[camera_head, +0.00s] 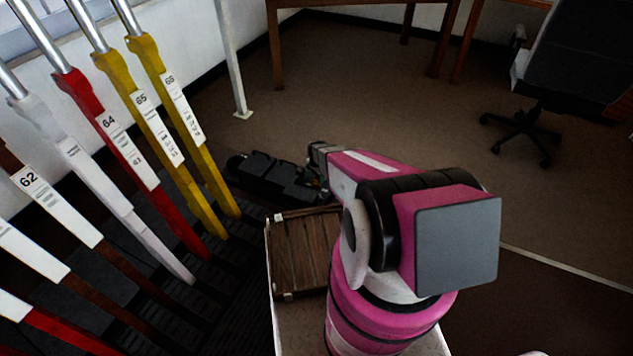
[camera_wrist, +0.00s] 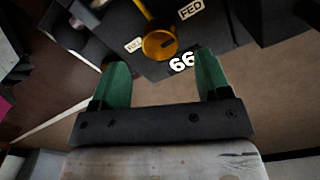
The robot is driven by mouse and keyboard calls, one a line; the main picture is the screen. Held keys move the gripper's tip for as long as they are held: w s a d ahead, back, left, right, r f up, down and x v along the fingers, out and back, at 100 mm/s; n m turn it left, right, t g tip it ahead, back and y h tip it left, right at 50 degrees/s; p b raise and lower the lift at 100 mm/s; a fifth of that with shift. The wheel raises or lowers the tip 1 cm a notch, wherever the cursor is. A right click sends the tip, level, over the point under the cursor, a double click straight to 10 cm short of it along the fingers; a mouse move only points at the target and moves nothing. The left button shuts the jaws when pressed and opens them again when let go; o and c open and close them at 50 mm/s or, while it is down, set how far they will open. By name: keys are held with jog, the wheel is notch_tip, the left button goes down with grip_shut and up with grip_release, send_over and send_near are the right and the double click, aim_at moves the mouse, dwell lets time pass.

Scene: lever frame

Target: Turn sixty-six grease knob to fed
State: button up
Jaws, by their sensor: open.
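In the wrist view a round yellow knob (camera_wrist: 159,45) with a dark mark across its face sits on a dark box. A white "66" (camera_wrist: 182,63) is printed beside it. A "FED" label (camera_wrist: 190,9) is at its upper right, and another small label (camera_wrist: 133,44), too small to read, is at its left. My gripper (camera_wrist: 157,80) is open, with its two green fingers apart and nothing between them. The knob lies beyond the fingertips, roughly centred between them. In the head view my arm hides the gripper and the knob.
Numbered levers stand at the left, including yellow lever 66 (camera_head: 182,110), yellow 65 (camera_head: 155,125) and red 64 (camera_head: 120,145). Black equipment (camera_head: 272,175) lies on the floor beyond them. A wooden slatted crate (camera_head: 300,252) is beside my arm. An office chair (camera_head: 570,75) stands at upper right; brown floor is open between.

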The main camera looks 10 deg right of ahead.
aim_at(316, 182)
notch_tip(316, 182, up, 6)
jog(key=shift+f, duration=0.15)
dwell(0.4)
